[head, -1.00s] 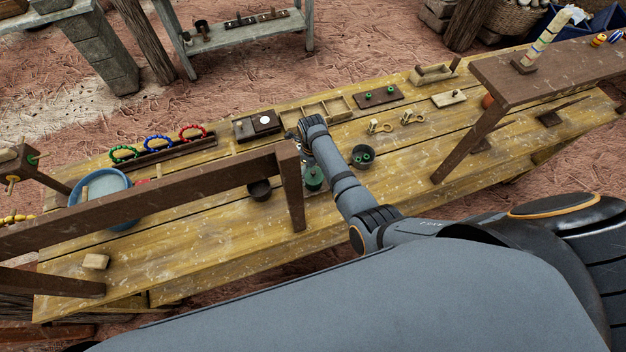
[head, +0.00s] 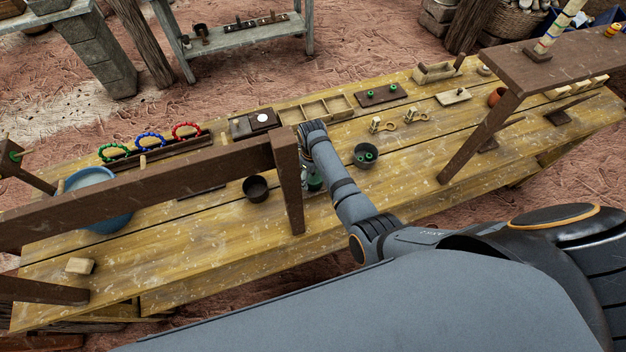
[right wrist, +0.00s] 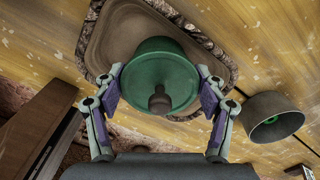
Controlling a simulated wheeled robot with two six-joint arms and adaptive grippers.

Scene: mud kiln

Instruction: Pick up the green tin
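The green tin (right wrist: 165,72), round with a dark knob on top, is in the middle of the right wrist view. My right gripper (right wrist: 160,84) has its fingers spread on either side of the tin, with the pads close to its wall. It looks open; I see no clear contact. In the head view the tin (head: 316,183) shows only as a small green patch, partly hidden by my right arm and a wooden post. My left gripper is not in view.
A brown tray (right wrist: 100,45) with a dark patterned rim lies behind the tin in the wrist view. A dark bowl (head: 255,189) and a grey pot (head: 366,156) with green pieces stand nearby. A brown beam (head: 150,188) and post cross in front of the table.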

